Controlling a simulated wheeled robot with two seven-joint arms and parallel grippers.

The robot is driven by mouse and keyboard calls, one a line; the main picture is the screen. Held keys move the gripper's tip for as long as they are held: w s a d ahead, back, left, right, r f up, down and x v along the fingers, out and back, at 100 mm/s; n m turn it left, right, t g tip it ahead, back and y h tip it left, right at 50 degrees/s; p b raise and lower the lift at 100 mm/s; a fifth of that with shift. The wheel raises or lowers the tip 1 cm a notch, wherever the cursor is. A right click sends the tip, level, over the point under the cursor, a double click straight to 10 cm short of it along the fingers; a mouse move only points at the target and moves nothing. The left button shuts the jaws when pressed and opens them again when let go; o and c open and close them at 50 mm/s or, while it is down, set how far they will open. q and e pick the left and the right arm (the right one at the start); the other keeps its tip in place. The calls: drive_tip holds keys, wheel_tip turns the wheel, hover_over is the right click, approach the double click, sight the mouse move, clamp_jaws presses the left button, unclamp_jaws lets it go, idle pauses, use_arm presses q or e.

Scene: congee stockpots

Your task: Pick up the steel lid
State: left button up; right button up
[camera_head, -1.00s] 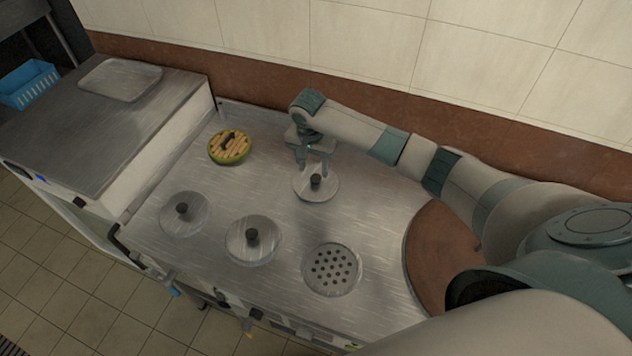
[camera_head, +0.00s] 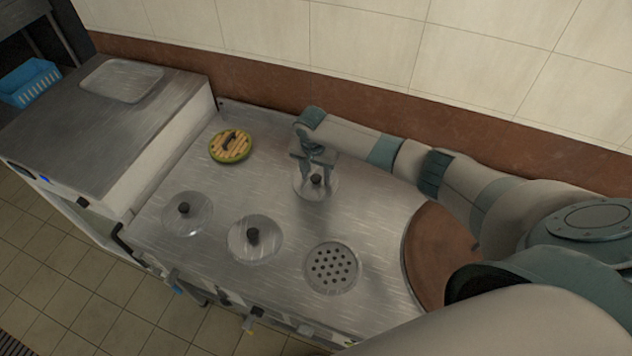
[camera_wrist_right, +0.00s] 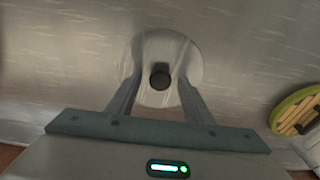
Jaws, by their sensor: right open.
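Three round steel lids with dark knobs lie on the steel counter. One steel lid (camera_head: 318,193) is at the back, under my right gripper (camera_head: 317,176). The others are the left lid (camera_head: 186,224) and the middle lid (camera_head: 248,251). My right gripper is open, its fingers pointing down on either side of the back lid's knob (camera_head: 317,180). In the right wrist view the knob (camera_wrist_right: 160,78) sits between the two finger tips, with the lid (camera_wrist_right: 163,98) around it. Whether the fingers touch the knob I cannot tell. My left gripper is out of view.
A green-rimmed round item with a slatted top (camera_head: 231,146) lies left of the back lid. A perforated drain plate (camera_head: 331,268) is in front. A brown round surface (camera_head: 440,250) is at the right. A steel box unit (camera_head: 90,130) stands left; a tiled wall is behind.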

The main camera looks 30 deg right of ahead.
sight(316, 176)
drive_tip(key=c, duration=1.1)
drive_tip(key=shift+r, duration=0.15)
drive_tip(key=shift+r+b, duration=0.3)
drive_tip(key=shift+r, duration=0.3)
wheel_tip(316, 176, up, 2)
drive_tip(key=shift+w+r+b, duration=0.1)
drive_tip(key=shift+b, duration=0.35)
drive_tip(key=s+d+r+b, duration=0.1)
drive_tip(key=s+d+r, duration=0.1)
drive_tip(key=s, duration=0.1)
drive_tip(key=s+d+r, duration=0.3)
drive_tip(key=s+d+r+b, duration=0.1)
drive_tip(key=s+d+r, duration=0.1)
drive_tip(key=s, duration=0.1)
drive_tip(key=shift+d+r+b, duration=0.2)
drive_tip(key=shift+d+b, duration=0.1)
drive_tip(key=shift+a, duration=0.1)
